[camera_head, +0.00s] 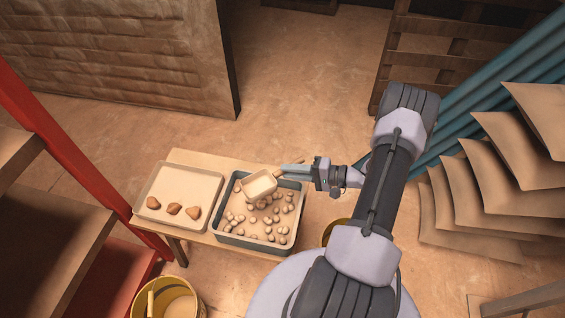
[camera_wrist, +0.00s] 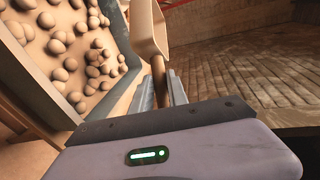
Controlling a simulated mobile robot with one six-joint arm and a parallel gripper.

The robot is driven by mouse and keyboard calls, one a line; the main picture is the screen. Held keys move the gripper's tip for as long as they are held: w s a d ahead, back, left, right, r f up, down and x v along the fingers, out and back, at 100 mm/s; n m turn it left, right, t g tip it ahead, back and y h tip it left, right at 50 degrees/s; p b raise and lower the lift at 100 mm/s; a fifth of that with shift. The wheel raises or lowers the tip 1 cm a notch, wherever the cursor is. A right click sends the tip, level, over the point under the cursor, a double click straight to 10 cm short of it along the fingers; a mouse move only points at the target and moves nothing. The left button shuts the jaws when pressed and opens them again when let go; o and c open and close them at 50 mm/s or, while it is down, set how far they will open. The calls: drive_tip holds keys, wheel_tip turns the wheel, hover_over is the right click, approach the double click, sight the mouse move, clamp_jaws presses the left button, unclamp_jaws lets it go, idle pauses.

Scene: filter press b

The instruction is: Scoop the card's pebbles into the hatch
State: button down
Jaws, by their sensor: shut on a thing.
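My gripper (camera_head: 288,171) is shut on the handle of a pale scoop (camera_head: 261,184). In the head view the scoop is over the back part of a dark grey tray (camera_head: 252,246), and I see no pebbles in its bowl. I cannot tell whether it touches the pebbles below. Many round pale pebbles (camera_head: 270,220) lie in the tray; they also show at the upper left of the wrist view (camera_wrist: 92,55). The wrist view shows the scoop's handle (camera_wrist: 159,78) upright between the fingers. I cannot make out a card or a hatch.
A beige tray (camera_head: 181,166) with 3 brown lumps (camera_head: 174,209) stands left of the grey tray on a small wooden table (camera_head: 228,161). A yellow bucket (camera_head: 189,306) stands in front, another (camera_head: 327,232) beside my arm. Red framing (camera_head: 75,160) is at left, curved sheets (camera_head: 490,190) at right.

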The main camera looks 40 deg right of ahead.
wheel_tip(320, 180, down, 7)
drive_tip(key=a+n+g+h+b, duration=0.2)
drive_tip(key=n+h+b, duration=0.1)
drive_tip(key=b, duration=0.2)
drive_tip(key=shift+a+h, duration=0.3)
idle(0.7)
wheel_tip(320, 180, up, 10)
drive_tip(key=p, duration=1)
drive_tip(key=shift+w+a+f, duration=0.1)
